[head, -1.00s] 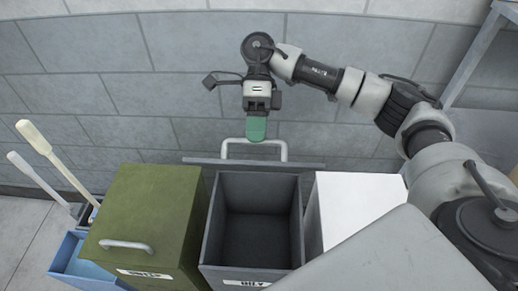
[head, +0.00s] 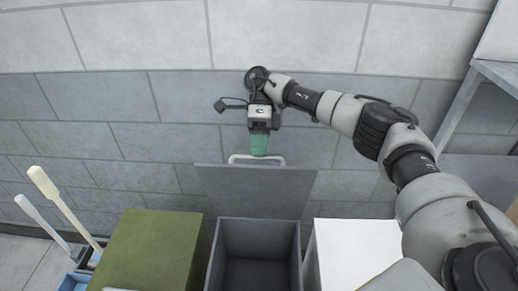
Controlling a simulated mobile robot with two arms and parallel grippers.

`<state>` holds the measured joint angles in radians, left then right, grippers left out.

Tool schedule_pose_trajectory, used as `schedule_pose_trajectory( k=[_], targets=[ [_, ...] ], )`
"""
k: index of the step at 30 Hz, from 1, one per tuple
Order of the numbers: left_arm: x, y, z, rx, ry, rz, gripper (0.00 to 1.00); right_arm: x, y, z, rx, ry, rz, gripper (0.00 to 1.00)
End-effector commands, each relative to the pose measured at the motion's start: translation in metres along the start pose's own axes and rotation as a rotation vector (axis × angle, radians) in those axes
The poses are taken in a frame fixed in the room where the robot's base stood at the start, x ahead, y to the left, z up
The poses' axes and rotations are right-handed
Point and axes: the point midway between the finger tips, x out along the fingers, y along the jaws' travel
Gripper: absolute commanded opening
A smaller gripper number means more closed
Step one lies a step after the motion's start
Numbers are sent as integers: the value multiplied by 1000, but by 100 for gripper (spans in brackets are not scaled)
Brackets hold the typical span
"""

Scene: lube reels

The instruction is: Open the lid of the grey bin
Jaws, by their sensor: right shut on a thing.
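The grey bin (head: 232,233) stands in the middle of the head view between two other bins, and its dark inside shows. Its lid (head: 255,190) stands raised at the bin's back edge, tilted up toward the wall. The pale lid handle (head: 240,158) is at the lid's top edge. My right gripper (head: 260,152) comes in from the right above the lid, with its green fingers shut on the handle. The fingers hide part of the handle. My left gripper is not in view.
An olive-green bin (head: 150,250) stands to the left and a white bin (head: 350,250) to the right. Two pale long-handled tools (head: 65,208) rise from a blue container (head: 72,281) at the far left. A block wall is behind, with a grey shelf frame (head: 455,120) at the right.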

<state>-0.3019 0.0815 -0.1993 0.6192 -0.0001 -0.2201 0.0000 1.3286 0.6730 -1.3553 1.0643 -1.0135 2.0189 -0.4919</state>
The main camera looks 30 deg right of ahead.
Motion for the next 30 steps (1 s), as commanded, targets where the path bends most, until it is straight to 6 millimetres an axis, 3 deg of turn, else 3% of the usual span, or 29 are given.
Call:
schedule_pose_trajectory(
  k=[1,7,8,12,25,30],
  targets=[
    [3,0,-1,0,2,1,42,11,-12,-2,17,8,-4,0],
    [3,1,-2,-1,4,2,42,11,-12,-2,17,9,-4,0],
    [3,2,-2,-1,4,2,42,11,-12,-2,17,8,-4,20],
    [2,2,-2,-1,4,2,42,10,-11,-2,17,8,-3,40],
    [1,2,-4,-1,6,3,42,5,-4,-1,13,7,-4,40],
    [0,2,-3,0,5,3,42,-11,14,-1,12,6,-9,40]
  ],
)
